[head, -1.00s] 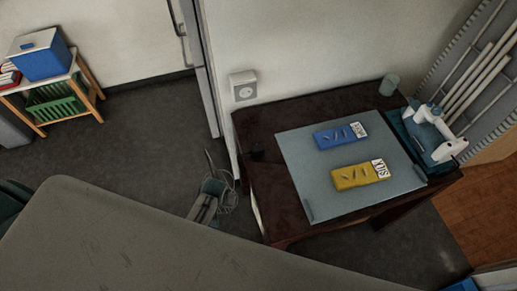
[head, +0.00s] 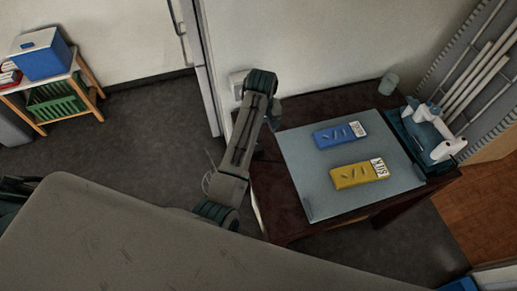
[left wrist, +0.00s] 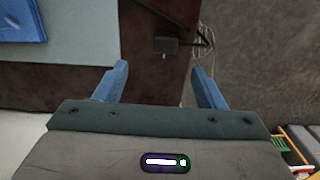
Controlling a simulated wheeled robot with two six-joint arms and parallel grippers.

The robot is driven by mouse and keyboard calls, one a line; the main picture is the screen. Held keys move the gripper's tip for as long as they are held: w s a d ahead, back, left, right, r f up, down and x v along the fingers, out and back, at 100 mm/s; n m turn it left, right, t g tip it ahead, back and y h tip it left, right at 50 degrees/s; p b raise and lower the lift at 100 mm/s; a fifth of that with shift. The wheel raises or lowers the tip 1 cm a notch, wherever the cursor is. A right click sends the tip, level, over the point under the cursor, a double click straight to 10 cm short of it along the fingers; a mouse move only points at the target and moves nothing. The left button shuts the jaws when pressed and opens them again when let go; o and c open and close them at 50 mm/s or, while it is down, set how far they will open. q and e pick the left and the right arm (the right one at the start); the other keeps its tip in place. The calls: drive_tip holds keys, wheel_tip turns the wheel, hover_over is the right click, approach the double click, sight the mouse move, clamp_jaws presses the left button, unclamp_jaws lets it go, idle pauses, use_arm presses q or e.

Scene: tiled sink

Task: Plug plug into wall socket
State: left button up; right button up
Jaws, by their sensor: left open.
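The wall socket (head: 235,79) is a pale square box low on the wall behind the table, now partly covered by my left arm in the head view. The plug (left wrist: 166,45) is a small dark block on the dark table, close to its edge, with a cable running off the edge. My left gripper (left wrist: 159,70) is open and empty; in the left wrist view the plug appears beyond and between its blue fingertips, apart from them. In the head view my left gripper is near the table's back left corner, its fingers mostly hidden. My right gripper is not in view.
The dark table (head: 284,217) carries a grey mat (head: 325,201) with a blue packet (head: 333,136) and a yellow packet (head: 352,177). A cup (head: 388,84) and a white-and-teal device (head: 437,139) stand to the right. Loose cable (left wrist: 203,42) hangs beside the table.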

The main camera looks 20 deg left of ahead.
use_arm(q)
drive_tip(key=p, duration=0.1)
hover_over(260, 147)
wheel_tip(260, 147, down, 5)
drive_tip(key=shift+r, duration=0.1)
drive_tip(key=shift+f, duration=0.3)
drive_tip(key=shift+w+f, duration=0.1)
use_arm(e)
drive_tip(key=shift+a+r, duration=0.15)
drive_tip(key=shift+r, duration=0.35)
